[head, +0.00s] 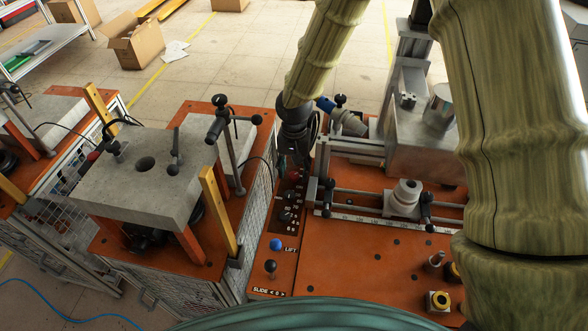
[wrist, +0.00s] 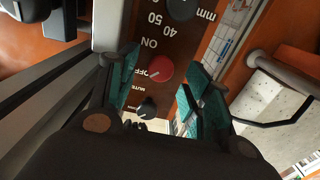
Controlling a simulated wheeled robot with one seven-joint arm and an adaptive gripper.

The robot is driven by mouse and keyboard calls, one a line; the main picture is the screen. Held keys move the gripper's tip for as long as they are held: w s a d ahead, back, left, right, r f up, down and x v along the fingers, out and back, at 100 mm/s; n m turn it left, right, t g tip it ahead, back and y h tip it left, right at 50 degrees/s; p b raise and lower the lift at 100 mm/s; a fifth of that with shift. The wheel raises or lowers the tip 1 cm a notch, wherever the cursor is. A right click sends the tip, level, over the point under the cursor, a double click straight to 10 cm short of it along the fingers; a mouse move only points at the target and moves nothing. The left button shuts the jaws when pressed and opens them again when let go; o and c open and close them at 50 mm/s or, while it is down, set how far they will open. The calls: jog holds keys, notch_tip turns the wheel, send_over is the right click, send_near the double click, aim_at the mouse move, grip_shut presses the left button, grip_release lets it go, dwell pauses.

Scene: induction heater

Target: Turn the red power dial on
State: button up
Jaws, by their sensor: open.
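The red power dial (wrist: 157,67) sits on a dark brown control panel in the wrist view, with ON and OFF lettering beside it. A small light mark shows on its face on the OFF side. My gripper (wrist: 158,78) is open, with one teal-padded finger on each side of the dial and panel strip. I see no contact with the dial. In the head view my gripper (head: 296,152) points down over the panel at the left edge of the orange machine top. A bit of red of the dial (head: 296,174) shows just below it.
A black knob (wrist: 148,108) and a larger black dial (wrist: 183,6) sit on the same panel near the red dial. A blue LIFT knob (head: 276,245) is nearer the front. A clamp rail (head: 350,215) stands right of the panel, and a grey-topped fixture (head: 150,180) stands left.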

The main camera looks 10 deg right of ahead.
jog(key=shift+f, duration=0.7)
jog(key=shift+c, duration=0.3)
jog(key=c, duration=1)
